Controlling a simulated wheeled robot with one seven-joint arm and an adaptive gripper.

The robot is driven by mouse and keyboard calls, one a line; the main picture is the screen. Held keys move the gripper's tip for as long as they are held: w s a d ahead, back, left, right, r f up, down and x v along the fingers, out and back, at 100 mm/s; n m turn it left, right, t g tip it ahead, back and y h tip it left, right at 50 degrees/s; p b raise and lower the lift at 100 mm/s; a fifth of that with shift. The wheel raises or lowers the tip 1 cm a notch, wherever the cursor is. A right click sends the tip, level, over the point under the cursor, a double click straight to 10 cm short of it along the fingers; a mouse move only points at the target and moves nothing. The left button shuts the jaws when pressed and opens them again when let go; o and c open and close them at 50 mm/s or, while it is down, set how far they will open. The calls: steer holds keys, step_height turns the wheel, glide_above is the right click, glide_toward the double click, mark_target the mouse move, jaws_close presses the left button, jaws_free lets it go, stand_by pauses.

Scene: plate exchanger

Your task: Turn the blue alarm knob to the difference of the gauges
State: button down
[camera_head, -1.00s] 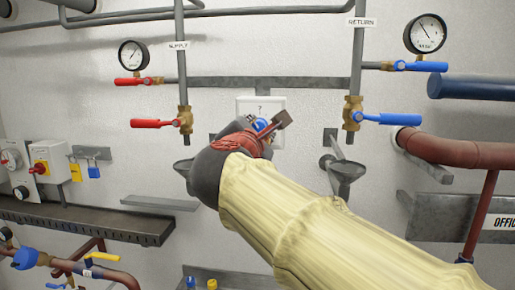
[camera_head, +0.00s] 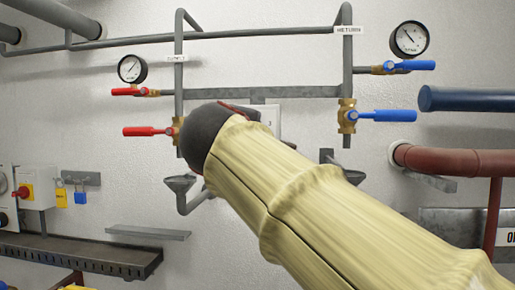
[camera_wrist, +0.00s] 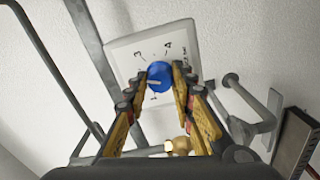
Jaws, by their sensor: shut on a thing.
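The blue alarm knob (camera_wrist: 159,76) sits on a white square dial plate (camera_wrist: 128,52) with dark marks. In the wrist view my gripper (camera_wrist: 162,82) has its fingers on either side of the knob, shut on it. A pale pointer line shows on the knob. In the head view my arm hides the knob, and only the right part of the plate (camera_head: 268,118) shows. The supply gauge (camera_head: 132,69) is at left, its needle leaning up and right. The return gauge (camera_head: 409,39) is at right, its needle leaning up and left. Their numbers are too small to read.
Red-handled valves (camera_head: 148,131) stand left of my arm, and blue-handled valves (camera_head: 387,115) right of it. Grey pipes frame the plate. A funnel drain (camera_head: 180,184) is below left. A dark blue pipe (camera_head: 465,100) juts out at right. A metal shelf (camera_head: 80,255) is at lower left.

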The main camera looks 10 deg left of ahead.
steer(key=shift+f+m+b, duration=0.15)
steer(key=shift+m+b, duration=2.35)
steer(key=shift+m, duration=1)
steer(key=c, duration=1.5)
jaws_free()
steer(key=shift+s, duration=0.1)
steer(key=s, duration=1.1)
steer(key=shift+s, duration=0.4)
